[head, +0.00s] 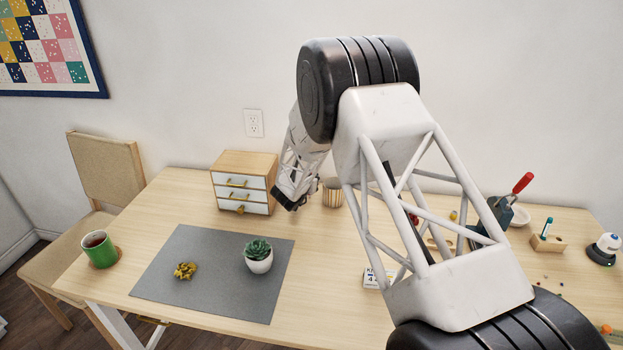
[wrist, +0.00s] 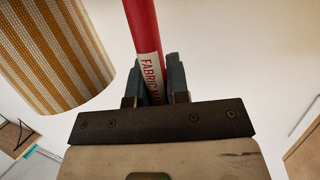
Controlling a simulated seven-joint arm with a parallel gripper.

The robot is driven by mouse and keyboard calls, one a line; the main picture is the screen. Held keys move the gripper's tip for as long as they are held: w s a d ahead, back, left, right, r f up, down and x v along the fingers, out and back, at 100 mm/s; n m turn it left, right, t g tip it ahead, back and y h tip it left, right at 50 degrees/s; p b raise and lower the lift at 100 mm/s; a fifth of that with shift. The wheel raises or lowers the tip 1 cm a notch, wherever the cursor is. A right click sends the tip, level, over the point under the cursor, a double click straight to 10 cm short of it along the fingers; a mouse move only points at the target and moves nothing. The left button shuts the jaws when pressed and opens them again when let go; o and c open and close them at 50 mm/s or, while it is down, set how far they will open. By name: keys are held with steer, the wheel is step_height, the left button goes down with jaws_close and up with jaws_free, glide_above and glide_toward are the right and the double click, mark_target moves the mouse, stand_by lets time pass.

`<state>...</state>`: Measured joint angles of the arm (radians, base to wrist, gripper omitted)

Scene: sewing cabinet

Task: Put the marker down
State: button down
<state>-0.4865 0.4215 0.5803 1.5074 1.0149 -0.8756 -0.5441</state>
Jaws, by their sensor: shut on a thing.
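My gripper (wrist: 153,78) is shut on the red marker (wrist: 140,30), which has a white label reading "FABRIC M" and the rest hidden. In the wrist view the marker stands out between the two dark fingers, its upper end cut off by the frame. In the head view my gripper (head: 288,198) is dark and small, just right of the drawer box, and I cannot make out the marker there. A yellow-and-white striped cup (head: 332,190) stands close to the right of my gripper. The striped cup (wrist: 60,45) fills the upper left of the wrist view.
The small drawer box (head: 243,165) is close left of my gripper. A grey mat (head: 215,285) holds a potted succulent (head: 258,262) and a yellow bundle (head: 185,270). A green mug (head: 100,250) is far left. A pen block (head: 547,243) and red-handled tool (head: 522,183) stand right.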

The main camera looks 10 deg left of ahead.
steer(key=shift+s+d+f, duration=0.1)
steer(key=shift+s+f, duration=0.05)
steer(key=shift+f, duration=0.35)
steer(key=shift+s+d+f, duration=0.1)
steer(key=shift+s+f, duration=0.05)
steer(key=shift+f, duration=0.35)
steer(key=c, duration=1)
jaws_free()
steer(key=shift+r, duration=0.4)
step_height(320, 180, up, 9)
steer(key=shift+s+d+r+n+y, duration=0.15)
steer(key=shift+d+r+n+y, duration=0.35)
steer(key=shift+d+r, duration=2.6)
steer(key=shift+s+d+r+n+y, duration=0.25)
steer(key=shift+d+r+y, duration=0.65)
steer(key=shift+d, duration=4.1)
steer(key=shift+s+d+r+n+y, duration=0.1)
steer(key=shift+d+r+n+y, duration=0.35)
steer(key=shift+d+r, duration=2.75)
